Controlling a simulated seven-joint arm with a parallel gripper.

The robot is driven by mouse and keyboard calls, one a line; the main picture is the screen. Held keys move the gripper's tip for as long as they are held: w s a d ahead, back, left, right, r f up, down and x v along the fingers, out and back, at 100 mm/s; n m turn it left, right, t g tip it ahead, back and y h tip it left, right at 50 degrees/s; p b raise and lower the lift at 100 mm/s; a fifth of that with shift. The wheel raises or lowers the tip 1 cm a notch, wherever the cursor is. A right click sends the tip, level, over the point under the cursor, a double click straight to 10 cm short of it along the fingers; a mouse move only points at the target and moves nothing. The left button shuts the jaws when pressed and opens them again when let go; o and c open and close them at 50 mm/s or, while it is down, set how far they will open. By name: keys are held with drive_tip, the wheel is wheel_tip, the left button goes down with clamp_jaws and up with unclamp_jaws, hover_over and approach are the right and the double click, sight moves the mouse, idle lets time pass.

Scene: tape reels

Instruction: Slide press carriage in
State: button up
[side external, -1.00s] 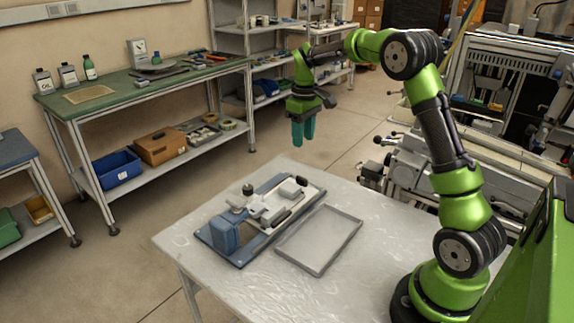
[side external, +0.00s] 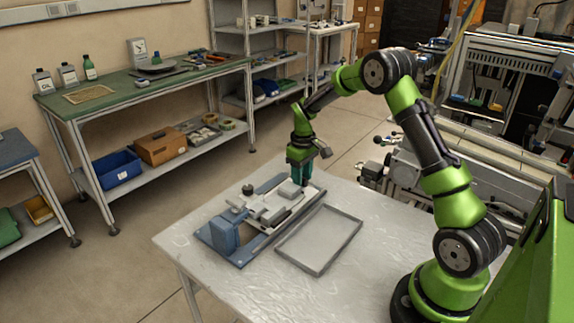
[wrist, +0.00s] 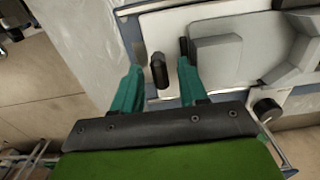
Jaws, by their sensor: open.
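The press (side external: 226,232) lies on the table, with a blue base and blue block at its near left end. Its pale grey carriage (side external: 270,212) sits along the rail, with a raised grey block (wrist: 215,58) near its far right end. My gripper (side external: 300,180) is low at that far end, pointing down. In the wrist view its two teal fingers (wrist: 160,67) are open, with a dark upright handle (wrist: 158,71) showing between the tips. I cannot tell whether either finger touches it. In the side view the gripper hides the handle.
An empty shallow grey tray (side external: 319,241) lies right of the press on the pale table (side external: 375,262). A dark knob (side external: 247,189) stands up at the press's left side. The table's right part is clear.

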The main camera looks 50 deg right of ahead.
sight(286, 189)
clamp_jaws()
drive_tip(key=a, duration=0.7)
drive_tip(key=shift+w+a, duration=0.1)
drive_tip(key=shift+a, duration=0.25)
unclamp_jaws()
